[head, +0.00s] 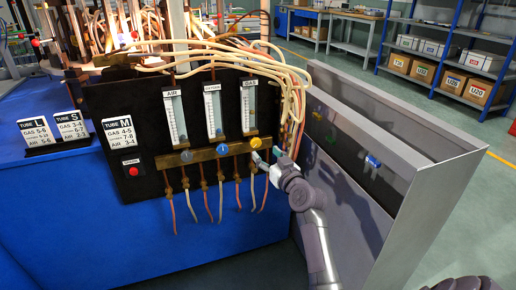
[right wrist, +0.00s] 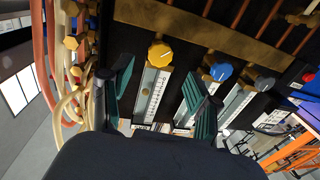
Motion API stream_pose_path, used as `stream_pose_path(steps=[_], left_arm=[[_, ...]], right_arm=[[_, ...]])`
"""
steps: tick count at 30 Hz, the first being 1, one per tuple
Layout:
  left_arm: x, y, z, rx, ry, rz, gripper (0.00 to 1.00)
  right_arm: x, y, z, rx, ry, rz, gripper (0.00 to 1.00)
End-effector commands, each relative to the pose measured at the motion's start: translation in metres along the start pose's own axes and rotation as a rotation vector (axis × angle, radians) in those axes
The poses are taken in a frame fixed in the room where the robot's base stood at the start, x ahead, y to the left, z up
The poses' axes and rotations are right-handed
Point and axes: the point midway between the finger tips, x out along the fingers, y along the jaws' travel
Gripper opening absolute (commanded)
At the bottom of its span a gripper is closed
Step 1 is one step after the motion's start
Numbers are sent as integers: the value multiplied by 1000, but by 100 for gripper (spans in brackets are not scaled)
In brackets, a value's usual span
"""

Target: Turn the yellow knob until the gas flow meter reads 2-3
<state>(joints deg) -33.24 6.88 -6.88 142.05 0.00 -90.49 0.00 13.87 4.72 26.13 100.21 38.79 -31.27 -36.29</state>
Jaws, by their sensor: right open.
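The yellow knob (head: 256,142) is the rightmost of three knobs on the brass bar, below the gas flow meter (head: 249,107), whose scale is too small to read. My right gripper (head: 267,158) is open just below and right of the yellow knob in the head view. In the right wrist view the yellow knob (right wrist: 159,53) shows between the two dark green fingers of my right gripper (right wrist: 158,74), a little beyond their tips. No contact with the knob is visible. My left gripper is not in view.
A blue knob (head: 221,149) and a grey knob (head: 187,156) sit to the left on the brass bar. Pale and orange hoses (head: 292,85) hang close on the right. A grey metal panel (head: 345,150) stands right of my right arm. Tube label cards (head: 120,134) stand at left.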

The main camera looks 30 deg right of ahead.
Motion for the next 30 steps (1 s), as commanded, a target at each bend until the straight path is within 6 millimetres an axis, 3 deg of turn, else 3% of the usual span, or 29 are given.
stream_pose_path(steps=[3, 9, 22, 23, 30], left_arm=[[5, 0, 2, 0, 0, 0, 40], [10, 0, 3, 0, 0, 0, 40], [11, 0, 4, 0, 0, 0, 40], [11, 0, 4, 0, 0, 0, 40], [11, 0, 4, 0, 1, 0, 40]], right_arm=[[26, 0, 1, 2, 1, 0, 61], [54, 0, 1, 1, 0, 1, 61], [65, 0, 1, -1, -1, 1, 61], [65, 0, 1, -1, -1, 1, 59], [65, 0, 1, -1, -2, 1, 19]])
